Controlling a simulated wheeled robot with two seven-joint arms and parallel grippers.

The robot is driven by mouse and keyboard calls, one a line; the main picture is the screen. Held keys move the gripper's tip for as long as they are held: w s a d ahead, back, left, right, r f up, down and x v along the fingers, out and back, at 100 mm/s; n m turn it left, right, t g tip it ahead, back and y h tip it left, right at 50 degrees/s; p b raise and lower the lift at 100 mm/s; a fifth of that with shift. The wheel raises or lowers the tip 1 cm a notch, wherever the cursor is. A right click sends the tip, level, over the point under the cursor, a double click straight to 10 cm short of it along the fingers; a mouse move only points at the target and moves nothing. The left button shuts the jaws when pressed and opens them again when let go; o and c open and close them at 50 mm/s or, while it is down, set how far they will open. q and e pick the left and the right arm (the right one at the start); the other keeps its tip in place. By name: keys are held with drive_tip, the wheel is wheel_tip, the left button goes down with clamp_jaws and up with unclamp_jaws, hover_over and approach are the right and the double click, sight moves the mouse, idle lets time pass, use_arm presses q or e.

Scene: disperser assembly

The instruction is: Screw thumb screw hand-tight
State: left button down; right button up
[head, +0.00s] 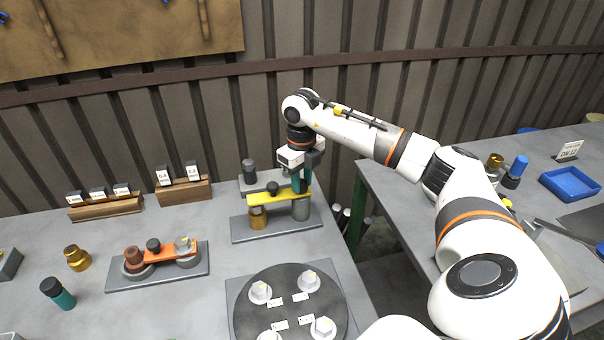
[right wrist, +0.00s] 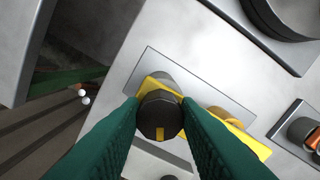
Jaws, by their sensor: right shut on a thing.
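My right gripper (head: 303,182) points down over the right end of a yellow bar (head: 282,197). In the right wrist view its green fingers (right wrist: 161,118) are shut on a dark round thumb screw (right wrist: 158,106) with a yellow mark on top. The yellow bar (right wrist: 240,140) runs out from under the screw. It spans a brass cylinder (head: 257,218) and a grey cylinder (head: 301,210) on a grey base plate (head: 280,229). A black knob (head: 272,187) stands at the bar's middle. The fingers hide most of the screw in the head view. My left gripper is out of view.
A similar assembly with an orange bar (head: 160,254) stands on the left. A dark round plate (head: 290,285) with several hex pieces lies in front. A grey block with a dark knob (head: 249,172) stands just behind. A gap separates the right table with a blue tray (head: 570,184).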

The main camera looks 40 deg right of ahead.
sight(301, 183)
drive_tip(key=m, duration=0.6)
drive_tip(key=shift+r+p, duration=0.1)
drive_tip(key=shift+p, duration=0.3)
drive_tip(key=m, duration=0.6)
drive_tip(key=shift+w+a+p, duration=0.1)
drive_tip(key=shift+p, duration=0.3)
drive_tip(key=o, duration=1)
drive_tip(key=shift+c, duration=0.2)
wheel_tip(301, 183, up, 12)
drive_tip(key=b, duration=0.2)
